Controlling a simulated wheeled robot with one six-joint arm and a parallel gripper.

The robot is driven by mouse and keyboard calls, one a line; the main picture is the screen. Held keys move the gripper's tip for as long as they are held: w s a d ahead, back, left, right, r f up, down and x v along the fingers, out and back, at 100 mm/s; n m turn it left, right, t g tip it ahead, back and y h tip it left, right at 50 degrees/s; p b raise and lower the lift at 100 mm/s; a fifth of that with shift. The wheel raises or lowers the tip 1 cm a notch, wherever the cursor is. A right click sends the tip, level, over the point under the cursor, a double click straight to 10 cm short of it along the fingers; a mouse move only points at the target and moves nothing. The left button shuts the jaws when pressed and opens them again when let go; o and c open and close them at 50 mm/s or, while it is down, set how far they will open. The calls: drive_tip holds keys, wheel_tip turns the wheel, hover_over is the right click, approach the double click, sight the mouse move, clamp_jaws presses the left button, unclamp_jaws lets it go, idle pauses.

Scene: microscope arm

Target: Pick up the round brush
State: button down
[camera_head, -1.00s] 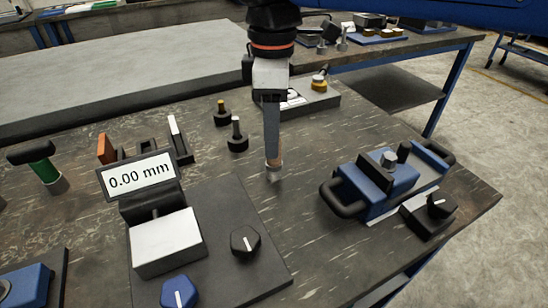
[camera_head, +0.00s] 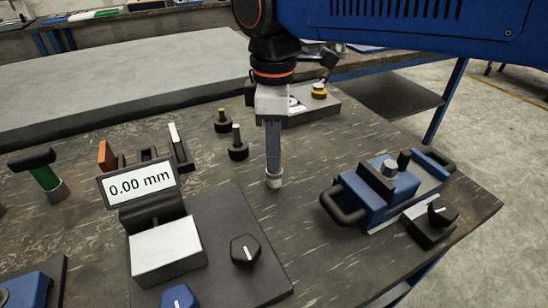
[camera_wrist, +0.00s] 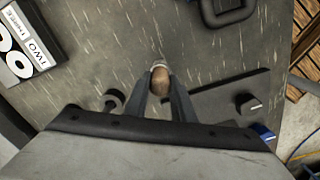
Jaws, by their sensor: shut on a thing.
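The round brush shows in the wrist view as a brown, rounded wooden end (camera_wrist: 160,82) between the two finger tips. In the head view, its short pale lower end (camera_head: 274,182) sticks out below the fingers. My gripper (camera_head: 273,172) points straight down over the bench, right of the black base plate. It is shut on the brush, with a finger on each side in the wrist view (camera_wrist: 161,76). The fingers hide most of the brush in the head view. I cannot tell whether its lower end touches the bench.
A 0.00 mm display (camera_head: 140,189) stands left on a black plate (camera_head: 222,205). A blue device with black handles (camera_head: 385,190) is to the right. Two dark knobbed pieces (camera_head: 237,150) stand behind left.

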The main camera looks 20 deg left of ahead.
wheel_tip(320, 180, up, 10)
drive_tip(key=shift+f, duration=0.1)
idle(0.4)
idle(0.4)
